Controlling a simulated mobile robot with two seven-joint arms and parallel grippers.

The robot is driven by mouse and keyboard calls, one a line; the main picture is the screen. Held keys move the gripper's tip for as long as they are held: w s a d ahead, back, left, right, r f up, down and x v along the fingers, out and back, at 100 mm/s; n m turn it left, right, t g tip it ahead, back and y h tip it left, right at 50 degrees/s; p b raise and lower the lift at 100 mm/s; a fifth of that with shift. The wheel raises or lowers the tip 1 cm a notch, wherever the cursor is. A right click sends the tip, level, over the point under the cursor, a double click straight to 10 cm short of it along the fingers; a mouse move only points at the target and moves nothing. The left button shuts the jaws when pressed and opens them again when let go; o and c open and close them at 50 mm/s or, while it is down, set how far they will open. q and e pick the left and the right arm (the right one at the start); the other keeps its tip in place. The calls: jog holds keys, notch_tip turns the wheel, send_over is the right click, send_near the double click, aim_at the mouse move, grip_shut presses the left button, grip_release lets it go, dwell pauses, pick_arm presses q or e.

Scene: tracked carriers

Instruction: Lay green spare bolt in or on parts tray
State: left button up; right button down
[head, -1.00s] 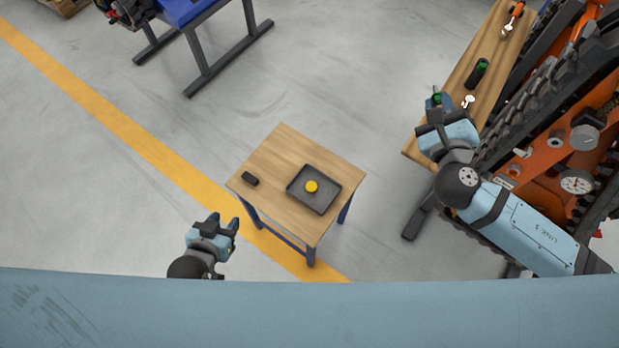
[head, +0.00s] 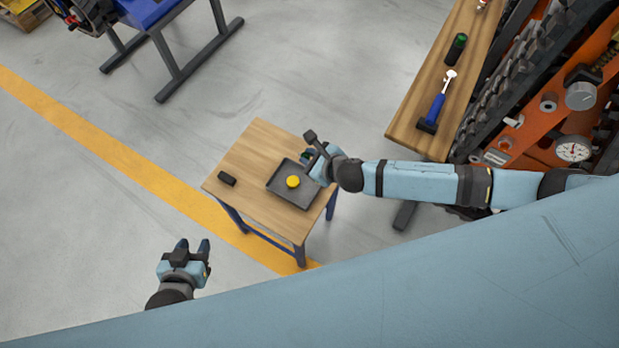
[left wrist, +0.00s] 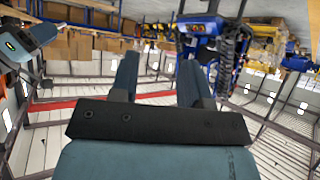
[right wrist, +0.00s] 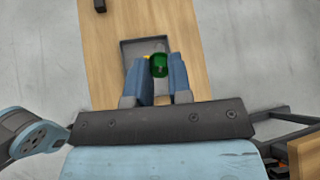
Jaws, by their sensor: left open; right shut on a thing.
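The dark parts tray (head: 279,189) lies on a small wooden table, with a round yellow thing (head: 293,182) in it. My right gripper (head: 311,167) is over the tray's right side. In the right wrist view, the gripper (right wrist: 160,75) is shut on the green spare bolt (right wrist: 158,65), which appears over the tray (right wrist: 132,48). My left gripper (head: 192,247) is open and empty, left of the table.
A black block (head: 227,178) lies on the small table (head: 258,142), left of the tray. A wooden bench (head: 410,128) at the right holds a blue-handled tool (head: 437,108) and a dark green-topped cylinder (head: 456,48). Orange tracked machinery (head: 545,115) stands beside it.

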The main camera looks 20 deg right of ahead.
pick_arm(q)
jog(key=f+b, duration=0.1)
jog(key=d+f+b, duration=0.1)
jog(key=shift+f, duration=0.3)
pick_arm(e)
notch_tip(320, 180, down, 11)
jog(key=m+g, duration=0.1)
jog(key=g, duration=0.2)
jog(key=shift+w, duration=0.15)
pick_arm(q)
jog(key=shift+a+r, duration=0.1)
pick_arm(e)
jog(key=shift+r, duration=0.15)
notch_tip(320, 180, down, 7)
jog(key=b, duration=0.4)
jog(key=shift+b, duration=0.35)
pick_arm(q)
jog(key=shift+w+f+b, duration=0.1)
jog(key=shift+f+b, duration=0.45)
jog(key=shift+f, duration=2.05)
pick_arm(e)
jog(key=shift+f, duration=1)
